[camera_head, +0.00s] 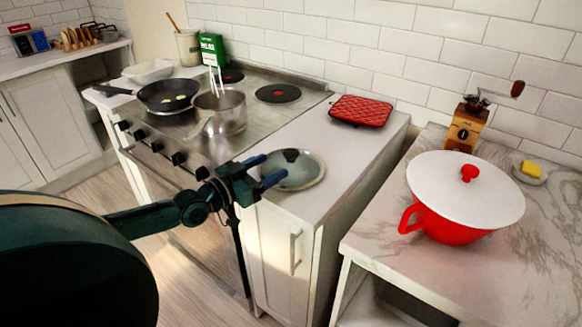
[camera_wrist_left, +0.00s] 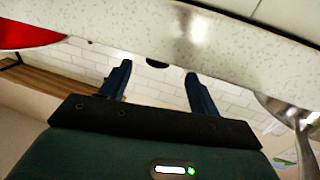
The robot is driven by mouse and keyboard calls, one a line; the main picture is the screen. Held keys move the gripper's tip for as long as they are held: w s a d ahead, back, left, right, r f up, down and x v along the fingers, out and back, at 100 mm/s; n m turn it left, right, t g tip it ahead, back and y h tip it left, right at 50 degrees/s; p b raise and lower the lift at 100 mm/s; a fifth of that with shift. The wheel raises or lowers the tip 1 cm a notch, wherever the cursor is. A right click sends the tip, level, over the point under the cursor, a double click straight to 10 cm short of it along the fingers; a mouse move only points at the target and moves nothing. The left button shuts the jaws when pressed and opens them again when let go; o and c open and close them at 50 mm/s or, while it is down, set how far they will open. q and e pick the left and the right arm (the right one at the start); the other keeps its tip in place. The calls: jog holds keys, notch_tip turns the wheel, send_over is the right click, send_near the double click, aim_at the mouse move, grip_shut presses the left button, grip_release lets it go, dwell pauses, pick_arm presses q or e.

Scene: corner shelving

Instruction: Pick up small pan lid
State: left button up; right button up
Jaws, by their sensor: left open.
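The small pan lid (camera_head: 308,172) is a round grey-green lid with a pale rim and a dark patch near its top. It lies on the white counter right of the stove. My left gripper (camera_head: 268,170) is open at the lid's left side, its blue fingers overlapping the lid's edge in the head view. I cannot tell whether they touch it. In the left wrist view the open fingers (camera_wrist_left: 158,69) point at a small dark knob-like shape (camera_wrist_left: 157,63) between their tips. My right gripper is not in view.
A saucepan (camera_head: 222,112) and a frying pan (camera_head: 168,96) stand on the stove. A red quilted pad (camera_head: 361,111) lies at the counter's back. A red pot with a white lid (camera_head: 463,190) and a coffee grinder (camera_head: 466,126) stand on the marble counter at right, across a gap.

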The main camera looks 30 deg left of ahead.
aim_at(285, 156)
pick_arm(q)
jog(key=shift+r+x, duration=0.15)
jog(key=shift+x, duration=1.2)
jog(key=shift+r+x, duration=0.2)
jog(key=shift+x, duration=1.1)
jog(key=shift+c, duration=0.2)
jog(key=c, duration=1.2)
jog(key=shift+r, duration=0.1)
jog(key=shift+c, duration=0.5)
